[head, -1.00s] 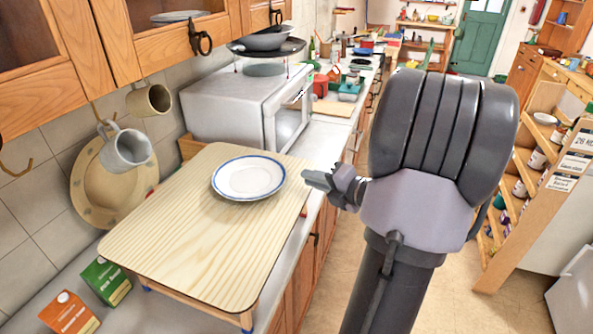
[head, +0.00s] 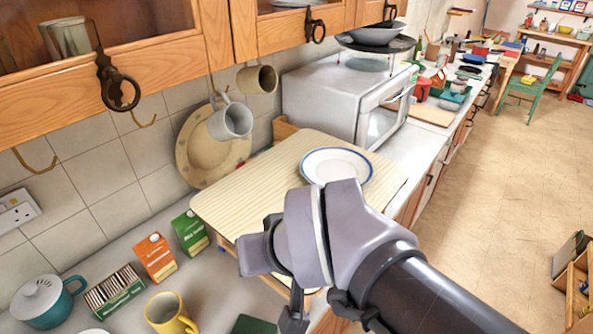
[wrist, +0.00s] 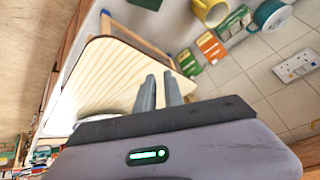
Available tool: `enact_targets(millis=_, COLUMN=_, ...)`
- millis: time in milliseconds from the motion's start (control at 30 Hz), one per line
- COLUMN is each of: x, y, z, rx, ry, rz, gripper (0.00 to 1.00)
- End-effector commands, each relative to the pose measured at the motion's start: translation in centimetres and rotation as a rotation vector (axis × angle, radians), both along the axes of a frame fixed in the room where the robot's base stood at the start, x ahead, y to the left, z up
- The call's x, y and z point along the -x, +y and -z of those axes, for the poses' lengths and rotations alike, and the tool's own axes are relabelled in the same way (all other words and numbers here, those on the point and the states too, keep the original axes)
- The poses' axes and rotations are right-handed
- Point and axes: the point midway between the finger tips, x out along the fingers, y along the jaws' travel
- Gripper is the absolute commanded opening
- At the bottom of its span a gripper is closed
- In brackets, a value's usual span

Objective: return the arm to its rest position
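My arm crosses the lower right of the head view, its grey wrist in front of the near right edge of the pale wooden board (head: 262,175). My gripper shows in the wrist view (wrist: 160,78), its two grey fingers apart with nothing between them. The fingers appear over or in front of the board's edge; the height above it is unclear. In the head view, my arm largely hides the gripper. A white plate with a blue rim (head: 335,163) lies on the board, just beyond my wrist.
Orange (head: 155,257) and green (head: 190,232) cartons, a yellow mug (head: 170,313) and a teal pot (head: 45,300) stand on the counter at left. Wall cupboards (head: 165,50) overhang it. A microwave (head: 345,100) stands behind the board. The floor (head: 490,200) at right is open.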

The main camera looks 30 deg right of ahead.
Motion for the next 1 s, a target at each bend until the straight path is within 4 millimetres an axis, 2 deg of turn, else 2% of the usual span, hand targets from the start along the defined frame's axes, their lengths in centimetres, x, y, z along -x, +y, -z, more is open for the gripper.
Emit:
enact_targets(millis=33, x=1.4, y=2.3, z=0.2, rx=-0.075, ry=0.027, rz=-0.006, gripper=0.12)
enact_targets(millis=100, x=3.0, y=4.5, z=0.5, rx=-0.16, ry=0.068, rz=-0.003, gripper=0.12)
enact_targets(millis=200, x=4.0, y=5.7, z=0.7, rx=-0.208, ry=0.096, rz=0.0, gripper=0.12)
enact_targets(millis=467, x=4.0, y=5.7, z=1.2, rx=-0.209, ry=0.098, rz=0.001, gripper=0.12)
enact_targets(millis=600, x=4.0, y=5.7, z=5.6, rx=-0.208, ry=0.098, rz=0.001, gripper=0.12)
enact_targets(millis=667, x=4.0, y=5.6, z=7.0, rx=-0.208, ry=0.098, rz=0.001, gripper=0.12)
enact_targets(millis=800, x=3.9, y=5.6, z=6.1, rx=-0.206, ry=0.097, rz=0.001, gripper=0.12)
enact_targets(millis=1000, x=3.9, y=5.6, z=6.0, rx=-0.206, ry=0.097, rz=0.001, gripper=0.12)
